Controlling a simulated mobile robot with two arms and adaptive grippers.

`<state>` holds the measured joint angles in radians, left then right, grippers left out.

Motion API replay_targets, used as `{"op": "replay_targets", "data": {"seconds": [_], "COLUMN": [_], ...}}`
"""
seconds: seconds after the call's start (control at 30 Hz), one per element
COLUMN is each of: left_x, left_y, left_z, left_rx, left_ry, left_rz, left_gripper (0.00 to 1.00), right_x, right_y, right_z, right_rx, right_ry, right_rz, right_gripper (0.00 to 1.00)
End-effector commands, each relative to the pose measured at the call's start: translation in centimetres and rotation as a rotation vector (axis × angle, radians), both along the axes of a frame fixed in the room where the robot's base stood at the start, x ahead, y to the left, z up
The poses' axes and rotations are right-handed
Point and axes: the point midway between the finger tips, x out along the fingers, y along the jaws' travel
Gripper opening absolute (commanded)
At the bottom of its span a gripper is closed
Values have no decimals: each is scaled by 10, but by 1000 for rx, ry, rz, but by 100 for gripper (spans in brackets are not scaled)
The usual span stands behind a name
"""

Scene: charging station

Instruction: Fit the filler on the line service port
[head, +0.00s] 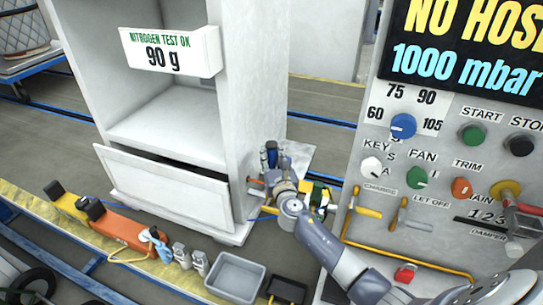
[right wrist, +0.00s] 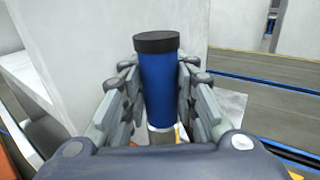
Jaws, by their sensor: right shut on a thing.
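My right gripper (head: 274,168) is low beside the right side of the white cabinet. It is shut on an upright blue cylinder with a black cap, which looks like the filler (head: 271,150). In the right wrist view the filler (right wrist: 160,82) stands between the two fingers of the right gripper (right wrist: 160,95). A pale metal collar (right wrist: 161,128) shows under its blue body; whether it belongs to the filler or to the port, I cannot tell. The line service port cannot be made out. My left gripper is not in view.
The white cabinet (head: 262,90) has a sign (head: 170,50) reading "90 g". The control panel (head: 460,190) at the right has knobs, levers and a display (head: 470,50) reading "NO HOSE" and "1000 mbar". A grey bin (head: 236,277) and an orange tool (head: 115,228) are in front.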

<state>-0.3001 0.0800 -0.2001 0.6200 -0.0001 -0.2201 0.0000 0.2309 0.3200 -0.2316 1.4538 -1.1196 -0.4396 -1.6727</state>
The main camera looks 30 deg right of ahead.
Motion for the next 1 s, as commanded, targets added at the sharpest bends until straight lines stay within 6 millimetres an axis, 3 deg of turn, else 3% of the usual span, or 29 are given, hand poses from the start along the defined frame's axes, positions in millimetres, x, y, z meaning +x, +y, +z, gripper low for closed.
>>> {"op": "replay_targets", "data": {"seconds": [0.47, 0.5, 0.6, 1.0], "left_x": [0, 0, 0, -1], "left_y": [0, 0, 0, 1], "left_z": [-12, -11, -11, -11], "left_rx": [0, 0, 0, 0], "left_ry": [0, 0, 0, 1], "left_rz": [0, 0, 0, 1], "left_gripper": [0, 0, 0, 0], "right_x": [0, 0, 0, -4], "right_y": [0, 0, 0, 1], "right_z": [-12, -11, -11, -13], "right_rx": [-1, -1, -1, 0], "right_ry": [-3, -3, -2, 1], "right_rz": [0, 0, 0, 0], "right_gripper": [0, 31, 51, 51]}}
